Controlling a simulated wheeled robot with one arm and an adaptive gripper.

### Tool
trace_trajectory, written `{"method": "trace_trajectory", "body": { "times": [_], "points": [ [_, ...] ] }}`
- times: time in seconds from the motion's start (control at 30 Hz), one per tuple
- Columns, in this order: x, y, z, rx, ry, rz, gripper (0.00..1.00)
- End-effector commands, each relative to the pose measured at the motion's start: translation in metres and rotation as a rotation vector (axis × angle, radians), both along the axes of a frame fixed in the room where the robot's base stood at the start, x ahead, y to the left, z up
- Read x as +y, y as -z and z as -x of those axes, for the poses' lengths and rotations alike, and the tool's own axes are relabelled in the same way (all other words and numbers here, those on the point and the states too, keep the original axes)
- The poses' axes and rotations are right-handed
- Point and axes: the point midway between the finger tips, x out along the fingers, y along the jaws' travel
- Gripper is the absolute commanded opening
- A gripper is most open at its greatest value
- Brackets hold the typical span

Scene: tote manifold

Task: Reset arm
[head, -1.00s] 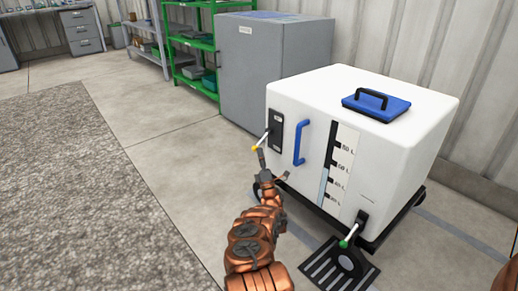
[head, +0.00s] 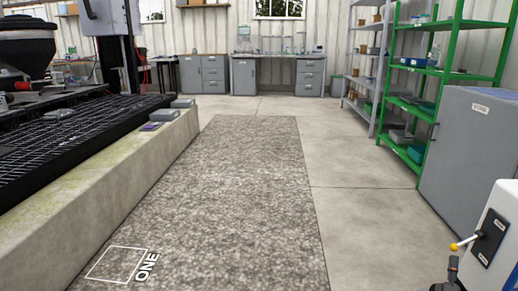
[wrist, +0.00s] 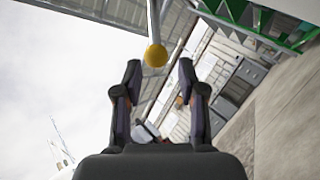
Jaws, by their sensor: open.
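My gripper (wrist: 157,80) is open in the wrist view, its two dark fingers spread apart with nothing between them. A lever with a yellow ball knob (wrist: 156,55) shows just beyond the fingertips, apart from them as far as I can tell. In the head view the same yellow knob (head: 454,247) sticks out from a dark plate on the white tank (head: 505,222) at the lower right edge. Only a small dark part of my gripper shows below the knob there. Most of my arm is out of the head view.
A grey cabinet (head: 474,150) and a green shelf rack (head: 443,76) stand on the right. A low concrete wall (head: 130,175) with a black grate (head: 75,135) runs along the left. The gravel strip (head: 225,190) and the floor beside it are clear.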

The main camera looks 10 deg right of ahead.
Motion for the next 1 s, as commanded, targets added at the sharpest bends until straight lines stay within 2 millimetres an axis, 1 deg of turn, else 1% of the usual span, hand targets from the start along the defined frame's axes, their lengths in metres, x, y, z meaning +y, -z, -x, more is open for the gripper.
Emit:
{"method": "trace_trajectory", "body": {
  "times": [0.03,0.07,0.1,0.13,0.2,0.27,0.37,0.47,0.5,0.63,0.77,0.83,1.0],
  "points": [
    [0.008,-0.002,-0.014,0.004,-0.031,-0.016,0.40],
    [0.013,-0.002,-0.021,0.008,-0.048,-0.027,0.40],
    [0.020,-0.002,-0.033,0.011,-0.076,-0.043,0.40],
    [0.022,-0.007,-0.040,0.013,-0.088,-0.060,0.40],
    [0.020,-0.022,-0.054,0.017,-0.103,-0.106,0.40],
    [0.021,-0.030,-0.069,0.026,-0.120,-0.151,0.40],
    [0.024,-0.049,-0.094,0.039,-0.152,-0.233,0.40],
    [0.032,-0.069,-0.123,0.054,-0.191,-0.324,0.40],
    [0.035,-0.078,-0.134,0.060,-0.207,-0.360,0.40],
    [0.052,-0.102,-0.169,0.088,-0.259,-0.481,0.40],
    [0.061,-0.128,-0.192,0.108,-0.286,-0.590,0.40],
    [0.069,-0.145,-0.204,0.120,-0.301,-0.652,0.40],
    [0.095,-0.182,-0.232,0.158,-0.339,-0.815,0.40]
  ]
}}
